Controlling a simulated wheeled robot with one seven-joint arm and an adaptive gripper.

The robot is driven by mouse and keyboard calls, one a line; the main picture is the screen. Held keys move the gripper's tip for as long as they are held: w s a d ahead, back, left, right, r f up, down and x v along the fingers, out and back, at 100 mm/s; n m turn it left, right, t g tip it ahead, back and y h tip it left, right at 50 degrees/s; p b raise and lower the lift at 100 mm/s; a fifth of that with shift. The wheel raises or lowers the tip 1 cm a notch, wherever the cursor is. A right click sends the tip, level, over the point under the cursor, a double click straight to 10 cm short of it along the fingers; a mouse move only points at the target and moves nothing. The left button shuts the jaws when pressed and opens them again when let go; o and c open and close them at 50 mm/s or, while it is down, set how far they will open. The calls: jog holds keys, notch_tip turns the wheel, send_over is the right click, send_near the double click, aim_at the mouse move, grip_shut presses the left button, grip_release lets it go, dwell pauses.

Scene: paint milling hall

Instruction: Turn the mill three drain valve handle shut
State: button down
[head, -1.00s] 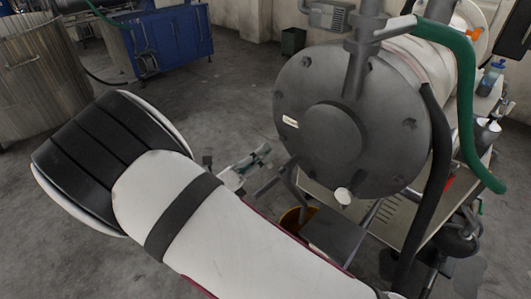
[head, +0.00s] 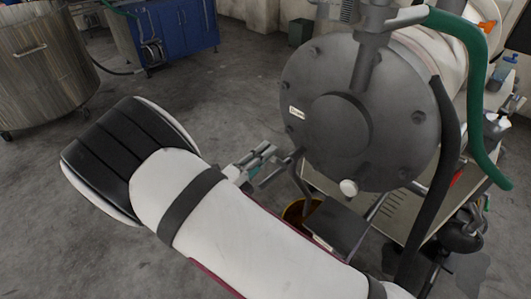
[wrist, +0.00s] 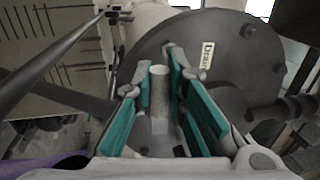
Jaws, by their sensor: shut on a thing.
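The mill's drain end is a dark grey round flange (head: 310,90) at the centre right of the head view. It fills the upper right of the wrist view (wrist: 225,75), where a white label reading "Drain" (wrist: 208,55) shows. The drain valve handle shows in the wrist view as a pale grey cylindrical bar (wrist: 160,92) between the green-padded fingers. My gripper (wrist: 162,85) is shut on this handle. In the head view my gripper (head: 262,161) is at the lower left of the flange, and its grip on the handle is too small to make out.
A yellow bucket (head: 293,213) stands on the floor below the drain end. A green hose (head: 471,60) and a black hose (head: 451,125) hang at the right. A steel vat (head: 40,60) and a blue cabinet (head: 182,40) stand behind. The floor at left is clear.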

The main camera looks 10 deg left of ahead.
jog(key=shift+f, duration=0.1)
jog(key=c, duration=1.6)
grip_release()
jog(key=shift+s+a, duration=0.1)
jog(key=v, duration=1.1)
jog(key=shift+s+a+f, duration=0.1)
jog(key=shift+s+a, duration=0.15)
jog(key=shift+s, duration=0.1)
